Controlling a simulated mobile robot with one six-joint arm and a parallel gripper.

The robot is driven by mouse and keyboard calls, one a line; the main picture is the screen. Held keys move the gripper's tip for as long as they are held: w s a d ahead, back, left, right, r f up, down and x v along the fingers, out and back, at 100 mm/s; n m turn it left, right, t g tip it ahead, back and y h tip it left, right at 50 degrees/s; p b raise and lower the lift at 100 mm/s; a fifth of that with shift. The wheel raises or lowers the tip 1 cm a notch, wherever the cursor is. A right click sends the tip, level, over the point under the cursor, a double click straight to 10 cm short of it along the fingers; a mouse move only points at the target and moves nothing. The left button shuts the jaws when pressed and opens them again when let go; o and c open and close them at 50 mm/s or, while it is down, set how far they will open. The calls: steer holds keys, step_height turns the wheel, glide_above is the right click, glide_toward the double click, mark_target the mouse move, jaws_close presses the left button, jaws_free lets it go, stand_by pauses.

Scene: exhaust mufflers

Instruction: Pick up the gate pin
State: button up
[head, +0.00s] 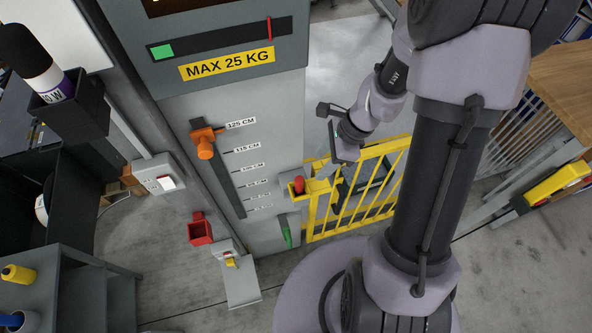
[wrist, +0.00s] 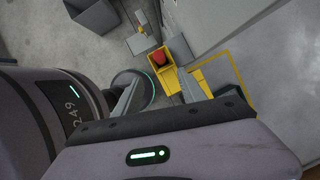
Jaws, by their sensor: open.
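A red knob (head: 298,185) sits in a yellow bracket (head: 309,196) at the latch side of the yellow gate (head: 372,190); I take it to be the head of the gate pin. Any shaft below it is hidden. In the wrist view the red knob (wrist: 158,57) stands in the yellow bracket (wrist: 163,81), beyond my fingertips. My gripper (head: 328,142) is open and empty, above and slightly right of the knob, apart from it. In the wrist view my gripper (wrist: 160,88) has one finger on each side of the bracket.
A grey column (head: 235,120) with a height scale and orange slider (head: 205,146) stands left of my gripper. A red open holder (head: 200,230) and a switch box (head: 160,174) are further left.

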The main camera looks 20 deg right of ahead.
mark_target(301, 179)
steer(key=b+x, duration=0.1)
steer(key=x, duration=0.3)
steer(key=b+x, duration=0.1)
steer(key=x, duration=0.3)
steer(key=a+b+x, duration=0.1)
steer(key=x, duration=0.3)
steer(key=shift+w+a+r, duration=0.1)
steer(key=shift+w+r, duration=0.2)
steer(key=shift+r, duration=0.05)
steer(key=shift+s+r, duration=0.1)
steer(key=shift+s, duration=0.05)
steer(key=shift+c, duration=0.5)
jaws_close()
